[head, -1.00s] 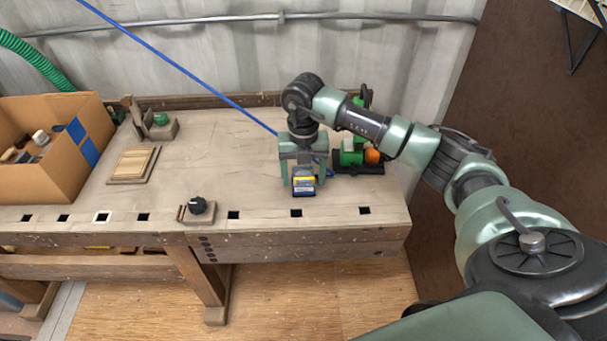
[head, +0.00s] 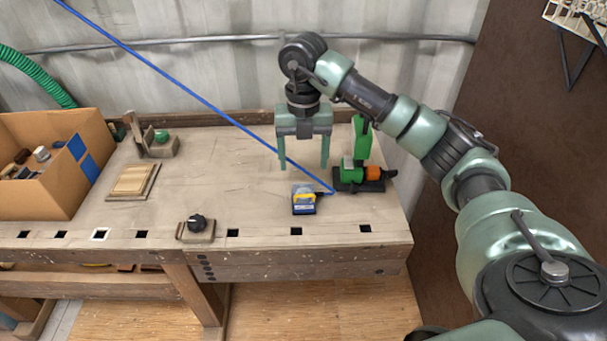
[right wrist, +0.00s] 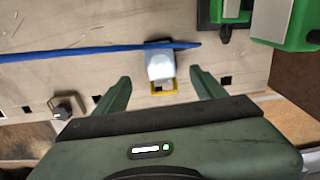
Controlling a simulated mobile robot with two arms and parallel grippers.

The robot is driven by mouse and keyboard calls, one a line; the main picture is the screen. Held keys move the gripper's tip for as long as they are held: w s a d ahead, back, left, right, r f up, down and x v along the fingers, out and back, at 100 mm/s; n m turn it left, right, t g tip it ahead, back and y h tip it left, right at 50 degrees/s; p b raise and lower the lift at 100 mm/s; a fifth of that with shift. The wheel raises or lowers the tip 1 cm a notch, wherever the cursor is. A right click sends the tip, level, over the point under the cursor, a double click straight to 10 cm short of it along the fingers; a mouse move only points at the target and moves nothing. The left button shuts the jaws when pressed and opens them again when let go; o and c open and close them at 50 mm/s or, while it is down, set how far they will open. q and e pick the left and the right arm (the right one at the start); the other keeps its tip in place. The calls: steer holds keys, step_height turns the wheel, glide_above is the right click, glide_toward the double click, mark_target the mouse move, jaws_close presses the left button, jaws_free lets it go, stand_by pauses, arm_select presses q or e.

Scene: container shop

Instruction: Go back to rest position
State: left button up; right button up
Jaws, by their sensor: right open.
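My right gripper (head: 304,166) is open and empty, its two green fingers pointing down above the workbench (head: 235,185). A small blue and yellow device (head: 304,201) lies on the bench in front of and below the fingers, apart from them. In the right wrist view the open fingers (right wrist: 161,88) frame the device (right wrist: 161,68), which shows a pale top and a yellow end. A blue cable (head: 190,90) slants down to the bench near the device. My left gripper is not in view.
A green and orange tool (head: 362,172) stands on a dark base right of the gripper. A cardboard box (head: 40,190) with items, a wooden block (head: 133,181), a clamp-like stand (head: 155,145) and a black knob (head: 196,223) are farther left. The bench middle is clear.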

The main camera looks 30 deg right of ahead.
steer(key=shift+r, duration=0.5)
